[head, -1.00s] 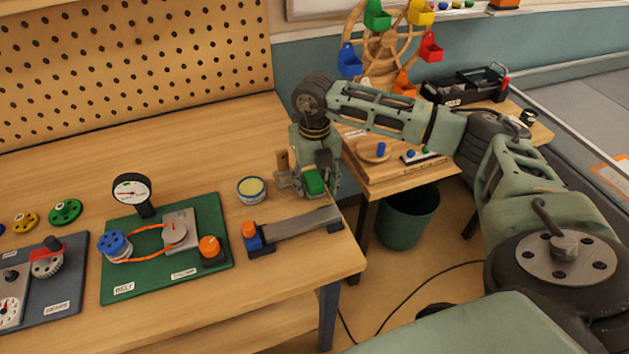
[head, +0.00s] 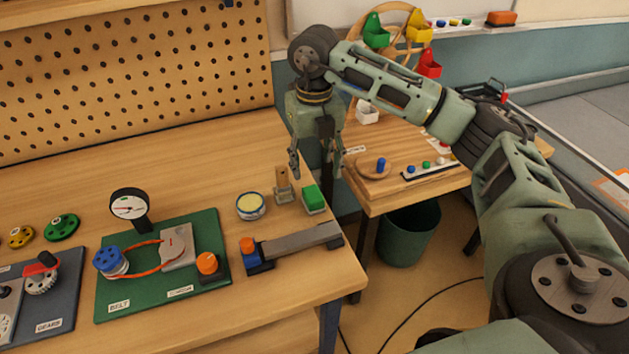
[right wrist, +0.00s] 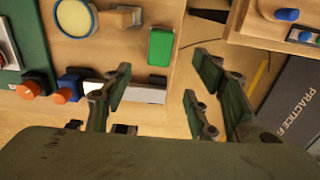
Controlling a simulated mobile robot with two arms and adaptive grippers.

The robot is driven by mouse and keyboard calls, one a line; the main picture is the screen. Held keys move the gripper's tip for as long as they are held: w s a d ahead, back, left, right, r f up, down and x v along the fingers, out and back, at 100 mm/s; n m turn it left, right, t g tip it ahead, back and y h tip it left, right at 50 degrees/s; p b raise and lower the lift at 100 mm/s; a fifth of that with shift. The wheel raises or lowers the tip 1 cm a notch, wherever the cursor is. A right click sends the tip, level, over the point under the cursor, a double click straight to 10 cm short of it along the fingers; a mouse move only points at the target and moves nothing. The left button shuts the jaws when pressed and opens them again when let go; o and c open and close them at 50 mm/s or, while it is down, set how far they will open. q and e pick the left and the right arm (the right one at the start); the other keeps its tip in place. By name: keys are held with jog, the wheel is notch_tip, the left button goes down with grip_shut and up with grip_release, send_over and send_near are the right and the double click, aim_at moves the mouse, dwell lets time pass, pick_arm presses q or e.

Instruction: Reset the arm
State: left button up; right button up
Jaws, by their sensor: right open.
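My right arm reaches in from the right in the head view. Its gripper (head: 316,166) hangs over the right edge of the workbench, fingers down, open and empty. The right wrist view also shows the open gripper (right wrist: 162,80) with nothing between its fingers. A green block (head: 314,198) stands on the bench below the gripper, apart from it. It also shows in the right wrist view (right wrist: 160,46). My left gripper is not in view.
Near the block are a wooden post (head: 283,187), a round yellow-topped tin (head: 250,207) and a grey bar fixture (head: 300,240). A green belt board (head: 205,292) lies to the left. A side table (head: 392,198) with a wooden wheel (head: 402,24) stands behind the arm.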

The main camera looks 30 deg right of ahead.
jog(key=shift+r, duration=0.7)
